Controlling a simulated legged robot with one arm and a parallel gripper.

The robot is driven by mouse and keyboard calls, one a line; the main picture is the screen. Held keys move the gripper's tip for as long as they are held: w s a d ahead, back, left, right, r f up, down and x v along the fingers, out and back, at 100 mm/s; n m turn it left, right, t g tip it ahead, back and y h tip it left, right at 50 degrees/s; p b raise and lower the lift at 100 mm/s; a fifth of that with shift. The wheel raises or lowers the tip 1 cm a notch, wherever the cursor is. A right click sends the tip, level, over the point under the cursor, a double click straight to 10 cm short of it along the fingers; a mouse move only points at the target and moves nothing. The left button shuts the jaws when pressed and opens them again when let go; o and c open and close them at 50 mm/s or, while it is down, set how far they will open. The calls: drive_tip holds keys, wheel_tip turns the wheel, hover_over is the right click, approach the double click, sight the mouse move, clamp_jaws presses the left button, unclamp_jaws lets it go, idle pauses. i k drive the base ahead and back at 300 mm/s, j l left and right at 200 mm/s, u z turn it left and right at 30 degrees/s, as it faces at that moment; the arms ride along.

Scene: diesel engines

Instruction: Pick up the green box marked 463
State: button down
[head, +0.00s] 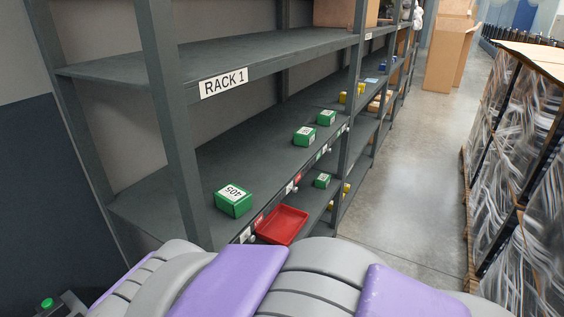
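Several green boxes with white labelled tops are on the rack. The nearest green box (233,199) sits on the middle shelf, and its label seems to read 405. Two more, a green box (304,137) and a green box (326,118), sit farther along the same shelf near its front edge. Another green box (322,180) is on a lower shelf. The labels of these farther boxes are too small to read, so I cannot tell which one is marked 463. My gripper is not in view.
The rack (168,110) bears a RACK 1 sign (223,82). A red tray (281,224) is low at the rack's front. Yellow items (342,97) are farther along. The aisle floor (400,205) is clear, with wrapped pallets (515,160) at right and cardboard boxes (447,55) behind.

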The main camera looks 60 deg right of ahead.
sight(323, 180)
drive_tip(key=l+z, duration=0.15)
drive_tip(key=z, duration=1.7)
drive_tip(key=i+l+z, duration=0.1)
drive_tip(key=i, duration=0.25)
drive_tip(key=i+l+z, duration=0.1)
drive_tip(key=i+l, duration=0.2)
drive_tip(key=i+l+z, duration=0.1)
drive_tip(key=i, duration=0.3)
